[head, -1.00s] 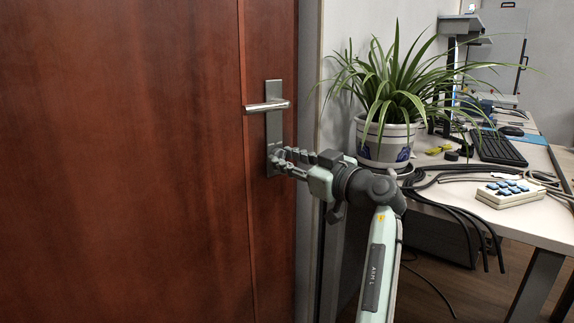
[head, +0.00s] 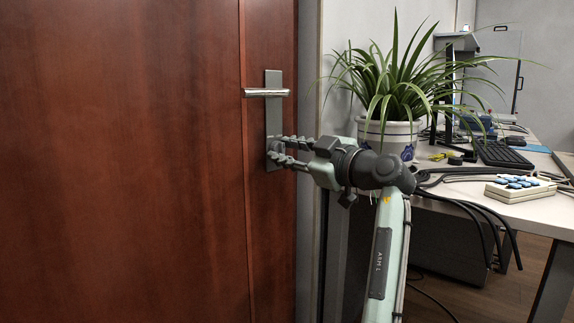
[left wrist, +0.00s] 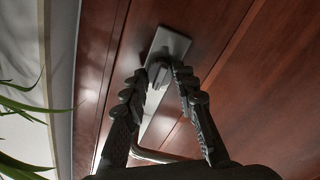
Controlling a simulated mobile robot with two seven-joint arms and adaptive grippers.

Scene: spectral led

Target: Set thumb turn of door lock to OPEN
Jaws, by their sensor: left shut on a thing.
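The wooden door (head: 120,160) fills the left of the head view. Its silver lock plate (head: 273,115) carries a lever handle (head: 264,93) lying level. My left gripper (head: 275,151) is at the lower end of the plate, its two fingers one above the other. In the left wrist view, my left gripper (left wrist: 158,76) has its fingertips on both sides of the small grey thumb turn (left wrist: 157,71), shut on it. The fingers mostly hide the thumb turn in the head view, and I cannot read any OPEN mark. My right gripper is not in view.
The door frame (head: 308,200) and wall are just right of the lock. A potted plant (head: 388,137) stands on the desk (head: 510,208) behind my arm. Black cables (head: 470,205) hang over the desk edge.

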